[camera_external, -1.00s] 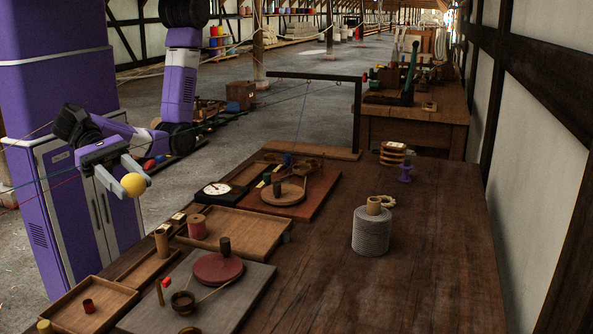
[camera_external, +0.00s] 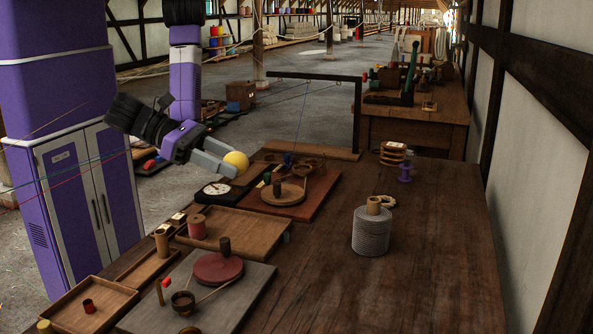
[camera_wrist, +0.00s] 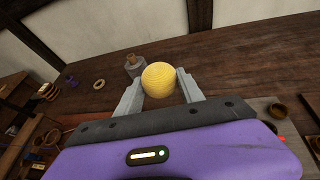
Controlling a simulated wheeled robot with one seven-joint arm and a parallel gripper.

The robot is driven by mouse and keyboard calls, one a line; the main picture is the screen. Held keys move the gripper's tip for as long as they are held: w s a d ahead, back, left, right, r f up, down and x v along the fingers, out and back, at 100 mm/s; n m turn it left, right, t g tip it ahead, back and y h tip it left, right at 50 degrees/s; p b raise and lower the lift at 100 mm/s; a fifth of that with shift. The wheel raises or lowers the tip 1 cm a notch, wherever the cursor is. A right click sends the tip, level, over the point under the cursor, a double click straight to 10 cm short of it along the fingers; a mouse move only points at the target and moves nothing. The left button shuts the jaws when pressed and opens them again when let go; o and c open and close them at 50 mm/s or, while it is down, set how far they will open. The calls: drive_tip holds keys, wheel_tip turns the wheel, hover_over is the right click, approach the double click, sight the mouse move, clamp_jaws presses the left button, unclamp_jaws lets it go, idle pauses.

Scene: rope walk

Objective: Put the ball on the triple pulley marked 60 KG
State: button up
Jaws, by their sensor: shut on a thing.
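My gripper (camera_external: 218,158) is shut on a yellow ball (camera_external: 236,162), held in the air above the left side of the long wooden table (camera_external: 430,270). In the wrist view the ball (camera_wrist: 159,79) sits between the two grey fingers (camera_wrist: 160,88). No marking of 60 KG can be read in either view, so I cannot tell for certain which thing is the triple pulley. A stack of orange-brown discs (camera_external: 392,156) with a pale label on top stands at the table's back; it may be the pulley. It lies well to the right of my gripper.
A grey rope coil (camera_external: 371,232) with a wooden piece on top stands on the right. A purple spool (camera_external: 404,173) is behind it. Boards, trays and a dial (camera_external: 216,189) crowd the left. A dark post frame (camera_external: 357,115) rises at the back. The table's right front is clear.

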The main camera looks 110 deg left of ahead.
drive_tip(key=w+a+r+n+g+y, duration=0.15)
drive_tip(key=w+a+n+y, duration=0.3)
drive_tip(key=w+a, duration=1.1)
wheel_tip(320, 180, up, 4)
drive_tip(key=n+g+y+p, duration=0.1)
drive_tip(key=n+g+y, duration=0.3)
drive_tip(key=n, duration=0.1)
hover_over(386, 144)
drive_tip(key=f, duration=1.9)
drive_tip(key=shift+d+f, duration=0.2)
drive_tip(key=shift+f, duration=0.1)
drive_tip(key=shift+f, duration=0.1)
drive_tip(key=o, duration=1.3)
drive_tip(key=shift+o, duration=0.2)
